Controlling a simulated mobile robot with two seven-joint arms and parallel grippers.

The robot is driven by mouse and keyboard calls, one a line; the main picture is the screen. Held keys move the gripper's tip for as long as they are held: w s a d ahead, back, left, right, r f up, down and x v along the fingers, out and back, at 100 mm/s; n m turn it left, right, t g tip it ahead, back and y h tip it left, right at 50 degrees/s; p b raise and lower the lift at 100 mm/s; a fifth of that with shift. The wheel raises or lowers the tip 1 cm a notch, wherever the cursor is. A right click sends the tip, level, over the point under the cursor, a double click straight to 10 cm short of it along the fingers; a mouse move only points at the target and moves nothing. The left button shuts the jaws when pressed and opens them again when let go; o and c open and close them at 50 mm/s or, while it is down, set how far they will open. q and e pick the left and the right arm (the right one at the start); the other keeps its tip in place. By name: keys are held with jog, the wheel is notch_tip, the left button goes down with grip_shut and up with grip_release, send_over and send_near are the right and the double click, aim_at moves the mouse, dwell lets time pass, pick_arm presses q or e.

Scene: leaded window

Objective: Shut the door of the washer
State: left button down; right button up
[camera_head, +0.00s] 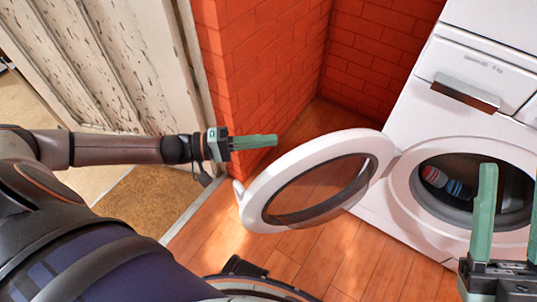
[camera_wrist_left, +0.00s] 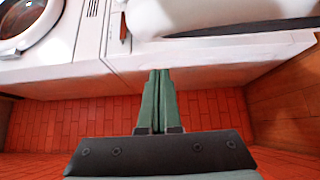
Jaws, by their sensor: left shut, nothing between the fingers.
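The washer (camera_head: 432,127) is white and stands at the right in the head view. Its round door (camera_head: 262,196), a white ring with dark glass, is open and swung out to the left from the round opening. My left gripper (camera_head: 273,140) is shut and empty, just above the door's upper left rim in the picture; I see no clear contact. In the left wrist view its fingers (camera_wrist_left: 160,73) are together, with nothing between them. My right gripper (camera_head: 512,175) is open and empty at the lower right, in front of the opening and partly cut off by the frame.
Red and blue items (camera_head: 447,183) lie inside the drum. An orange brick wall (camera_head: 258,60) stands behind the door, and a worn white wooden door (camera_head: 100,60) at the left. Wooden floor (camera_head: 300,250) shows below. The left wrist view shows white appliance fronts (camera_wrist_left: 85,60).

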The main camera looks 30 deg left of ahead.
pick_arm(q)
jog(key=shift+s+d, duration=1.25)
jog(key=shift+s, duration=0.1)
